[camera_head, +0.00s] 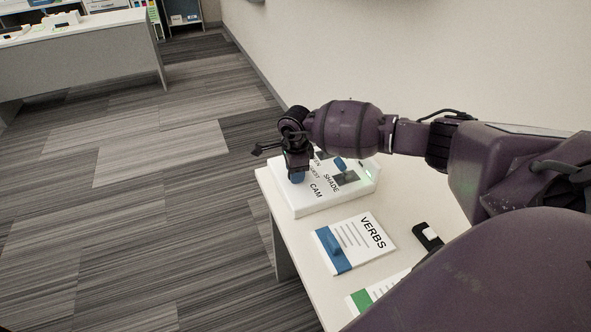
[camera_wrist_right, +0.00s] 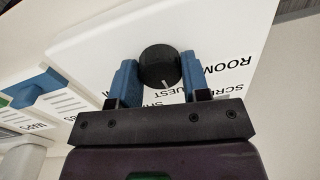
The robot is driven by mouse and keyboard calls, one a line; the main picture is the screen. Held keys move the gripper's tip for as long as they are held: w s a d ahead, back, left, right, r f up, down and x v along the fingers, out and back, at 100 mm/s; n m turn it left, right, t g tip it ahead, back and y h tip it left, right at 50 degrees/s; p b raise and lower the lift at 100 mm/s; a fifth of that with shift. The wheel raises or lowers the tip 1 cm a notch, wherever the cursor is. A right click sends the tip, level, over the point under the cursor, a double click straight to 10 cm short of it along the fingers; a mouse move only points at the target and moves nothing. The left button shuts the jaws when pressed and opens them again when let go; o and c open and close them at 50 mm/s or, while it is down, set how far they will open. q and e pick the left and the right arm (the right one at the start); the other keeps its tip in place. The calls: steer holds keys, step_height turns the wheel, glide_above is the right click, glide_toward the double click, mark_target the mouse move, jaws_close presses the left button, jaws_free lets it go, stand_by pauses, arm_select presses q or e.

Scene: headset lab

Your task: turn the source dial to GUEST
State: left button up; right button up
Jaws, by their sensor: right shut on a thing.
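The white control box (camera_head: 330,200) stands on the table, with printed labels including CAM and SHADE. In the right wrist view, the round black source dial (camera_wrist_right: 158,64) stands on the white panel (camera_wrist_right: 95,48). My right gripper (camera_head: 297,176) is over the box's left part and hides the dial in the head view. In the wrist view, the blue fingers of my right gripper (camera_wrist_right: 160,78) are shut on the dial, one on each side. A short pale mark on the dial points toward the partly hidden GUEST label. My left gripper is not in view.
A card marked VERBS (camera_head: 355,242) with a blue band lies in front of the box. The wall is behind the table. Carpet lies open to the left.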

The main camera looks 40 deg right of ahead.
steer(key=shift+m, duration=0.5)
steer(key=o, duration=0.9)
steer(key=shift+r, duration=0.15)
steer(key=r, duration=0.3)
steer(key=r+p, duration=0.1)
steer(key=r, duration=0.6)
steer(key=shift+s+r, duration=0.25)
steer(key=shift+r, duration=0.05)
steer(key=shift+a, duration=0.15)
